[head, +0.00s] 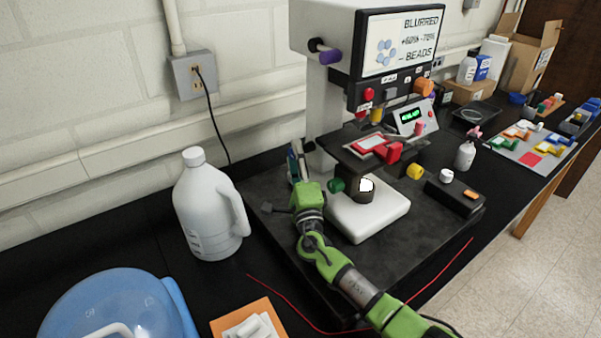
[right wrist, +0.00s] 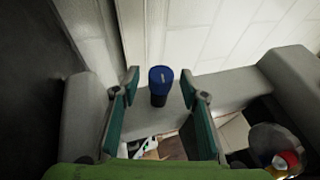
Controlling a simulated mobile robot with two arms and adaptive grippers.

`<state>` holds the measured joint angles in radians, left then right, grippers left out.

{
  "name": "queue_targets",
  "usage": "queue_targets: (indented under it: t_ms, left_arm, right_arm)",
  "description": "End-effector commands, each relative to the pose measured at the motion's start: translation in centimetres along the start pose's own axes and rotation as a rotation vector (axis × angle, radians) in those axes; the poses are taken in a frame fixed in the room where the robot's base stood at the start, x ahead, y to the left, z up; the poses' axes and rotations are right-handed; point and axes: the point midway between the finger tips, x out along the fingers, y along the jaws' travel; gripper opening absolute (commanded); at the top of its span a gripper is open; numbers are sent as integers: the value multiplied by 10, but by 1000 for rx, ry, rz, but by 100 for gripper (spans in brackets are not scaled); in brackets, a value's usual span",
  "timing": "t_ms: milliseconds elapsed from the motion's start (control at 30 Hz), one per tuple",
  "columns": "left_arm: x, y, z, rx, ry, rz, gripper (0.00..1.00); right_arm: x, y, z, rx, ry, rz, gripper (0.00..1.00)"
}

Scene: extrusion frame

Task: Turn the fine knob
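A white instrument (head: 325,110) stands on a dark base on the bench. A purple-blue knob (head: 330,56) sticks out of its upper left side, and a green knob (head: 337,185) and a yellow knob (head: 415,171) sit low near its stage. No label marks the fine knob. My right gripper (head: 298,158) is at the instrument's left side. In the right wrist view, its two teal fingers are apart, and a blue knob (right wrist: 160,80) with a dark lower part shows in the gap, not clasped. I cannot tell whether it is the purple-blue one. My left gripper is out of view.
A white jug (head: 208,210) stands left of the base. A blue container (head: 115,305) and an orange sheet (head: 248,320) are at the front. A red cable crosses the front of the base.

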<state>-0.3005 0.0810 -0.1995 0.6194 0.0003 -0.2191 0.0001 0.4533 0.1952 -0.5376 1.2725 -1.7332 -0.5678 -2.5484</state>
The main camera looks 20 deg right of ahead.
Motion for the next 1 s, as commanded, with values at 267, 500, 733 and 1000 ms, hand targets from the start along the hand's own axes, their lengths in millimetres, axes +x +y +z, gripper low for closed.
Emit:
queue_targets:
  t_ms: [267, 500, 733, 1000]
  left_arm:
    - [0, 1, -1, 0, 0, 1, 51]
    - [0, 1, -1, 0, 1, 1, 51]
    - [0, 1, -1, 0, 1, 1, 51]
    - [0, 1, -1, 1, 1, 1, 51]
  right_arm:
    - [-49, -14, 2, 3, -1, 1, 40]
    - [-90, -27, 4, 2, -1, 1, 40]
    - [-109, -34, 4, 1, -1, 0, 40]
    - [-110, -34, 4, 0, 0, -1, 40]
